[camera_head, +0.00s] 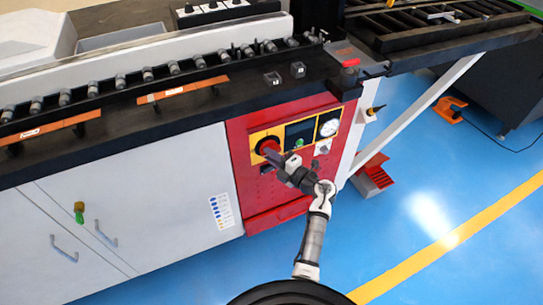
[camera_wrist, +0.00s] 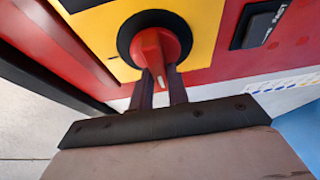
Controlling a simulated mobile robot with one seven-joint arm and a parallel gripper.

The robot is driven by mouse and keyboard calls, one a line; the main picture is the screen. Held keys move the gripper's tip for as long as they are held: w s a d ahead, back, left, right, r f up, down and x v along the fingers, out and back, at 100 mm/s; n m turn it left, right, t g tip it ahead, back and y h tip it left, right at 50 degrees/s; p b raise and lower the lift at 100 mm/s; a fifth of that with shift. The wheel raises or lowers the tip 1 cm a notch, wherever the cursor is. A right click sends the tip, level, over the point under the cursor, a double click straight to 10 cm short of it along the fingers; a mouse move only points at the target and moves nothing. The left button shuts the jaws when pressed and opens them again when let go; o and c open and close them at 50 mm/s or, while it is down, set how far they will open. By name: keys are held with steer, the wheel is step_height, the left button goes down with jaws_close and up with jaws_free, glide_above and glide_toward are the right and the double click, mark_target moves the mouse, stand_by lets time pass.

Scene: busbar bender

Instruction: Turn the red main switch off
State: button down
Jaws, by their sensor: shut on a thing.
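The red main switch (camera_wrist: 155,45) is a rotary knob on a round black base, set on a yellow plate. In the wrist view its handle, with a white mark, points down and slightly to the right. My gripper (camera_wrist: 162,88) has its two dark fingers on either side of the handle's lower end and is shut on it. In the head view the switch (camera_head: 268,146) shows on the yellow panel of the red cabinet front, with my gripper (camera_head: 272,155) reaching it from the lower right. The fingers partly cover the handle there.
Beside the switch are a dark screen (camera_head: 299,134), a round gauge (camera_head: 329,128) and a green button (camera_head: 298,143). A red emergency button (camera_head: 351,63) sits on the bench corner above. A white slanted brace (camera_head: 420,112) stands to the right. The blue floor (camera_head: 420,170) is mostly clear.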

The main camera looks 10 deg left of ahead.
steer(key=c, duration=1.4)
jaws_free()
steer(key=shift+o, duration=0.2)
steer(key=b+v, duration=0.3)
steer(key=v, duration=1)
steer(key=shift+s+d, duration=0.2)
steer(key=shift+d, duration=0.15)
steer(key=shift+r, duration=0.1)
